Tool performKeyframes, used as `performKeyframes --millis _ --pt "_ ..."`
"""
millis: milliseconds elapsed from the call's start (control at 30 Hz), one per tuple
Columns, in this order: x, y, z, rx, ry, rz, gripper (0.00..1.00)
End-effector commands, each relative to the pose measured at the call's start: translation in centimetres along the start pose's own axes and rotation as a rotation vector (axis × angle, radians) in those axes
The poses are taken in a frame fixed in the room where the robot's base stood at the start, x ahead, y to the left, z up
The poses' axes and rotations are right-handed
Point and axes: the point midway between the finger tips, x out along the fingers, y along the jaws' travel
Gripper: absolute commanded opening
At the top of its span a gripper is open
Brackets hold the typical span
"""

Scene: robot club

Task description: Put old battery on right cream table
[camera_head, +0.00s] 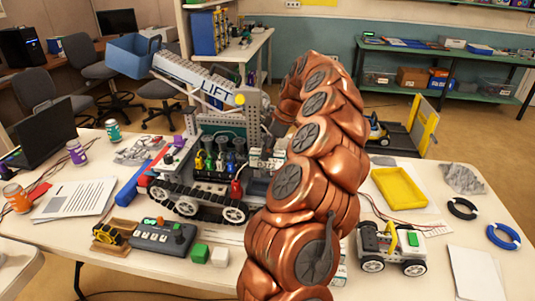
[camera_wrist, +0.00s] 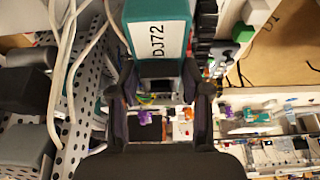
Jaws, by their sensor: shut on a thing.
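In the wrist view my gripper (camera_wrist: 160,82) has its two dark fingers on either side of a teal block with a white "DJ72" label, which looks like the old battery (camera_wrist: 174,12). It is shut on this block, whose lower end is dark grey. A large cream table (camera_head: 350,284) fills the front of the head view and carries many robot parts. A second cream table edge (camera_head: 22,262) shows at the lower left. I cannot tell which table the task calls right.
A tracked robot with a "LIFT" arm (camera_head: 212,88) stands tall on the large table. A small white wheeled robot (camera_head: 392,247), a yellow tray (camera_head: 399,188) and cable rings (camera_head: 462,208) lie to its right. White cables (camera_wrist: 56,75) and a perforated panel (camera_wrist: 84,65) are near my gripper.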

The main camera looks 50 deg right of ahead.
Motion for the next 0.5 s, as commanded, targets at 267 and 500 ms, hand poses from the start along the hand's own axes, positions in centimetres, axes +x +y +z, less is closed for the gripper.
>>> performKeyframes --millis 267,500 --pt "-1.4 0.1 -0.6 0.000 0.001 0.006 0.00" --pt "-2.4 0.1 -1.0 -0.001 0.001 0.004 0.00"
